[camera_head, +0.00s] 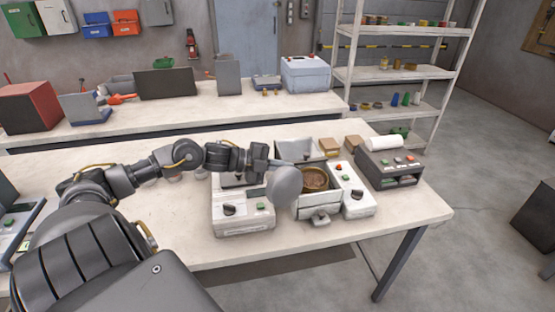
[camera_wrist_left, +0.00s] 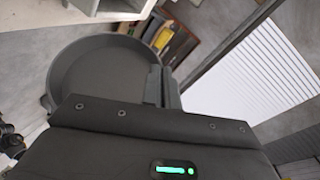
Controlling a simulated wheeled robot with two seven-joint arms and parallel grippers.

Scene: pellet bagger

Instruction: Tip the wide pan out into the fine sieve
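The wide pan (camera_head: 286,185) is a round grey dish, tilted steeply beside and partly over the left wall of a pale open-topped box. My left gripper (camera_head: 262,163) is shut on the pan's edge or handle; the exact grip is hidden. In the left wrist view the pan (camera_wrist_left: 95,85) shows a plain dark face and rim, with no pellets visible on it. The fine sieve (camera_head: 315,176) appears to be the round brown-gold vessel inside the box, just right of the pan. Brown material shows in it. My right gripper is out of sight.
A white machine (camera_head: 240,214) with a dark knob stands left of the box, and a control panel (camera_head: 355,195) adjoins it on the right. A dark grey device (camera_head: 390,168) with a paper roll is further right. The front table edge is clear.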

